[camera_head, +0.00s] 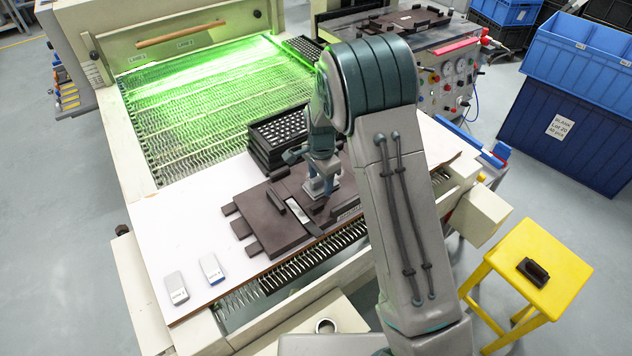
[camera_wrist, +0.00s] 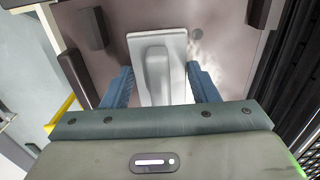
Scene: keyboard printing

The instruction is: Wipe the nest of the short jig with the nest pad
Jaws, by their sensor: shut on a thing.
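My gripper (camera_head: 320,180) is shut on a pale grey pad with a raised handle, seen in the wrist view as the nest pad (camera_wrist: 178,45). The blue fingers of my gripper (camera_wrist: 162,88) stand on either side of the handle. The pad is over a dark brown jig plate (camera_head: 262,228) on the white table, which also fills much of the wrist view (camera_wrist: 115,58). Whether the pad touches the jig is unclear. A pale strip (camera_head: 298,211) shows in the plate left of my gripper. The surface under the pad is hidden, and I cannot read which jig this is.
Black stacked trays (camera_head: 275,140) stand just behind the jig. Two small pale blocks (camera_head: 177,288) (camera_head: 212,268) lie on the front left of the white table (camera_head: 165,235). A green-lit mesh conveyor (camera_head: 190,110) lies behind. A yellow stool (camera_head: 520,260) stands at right.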

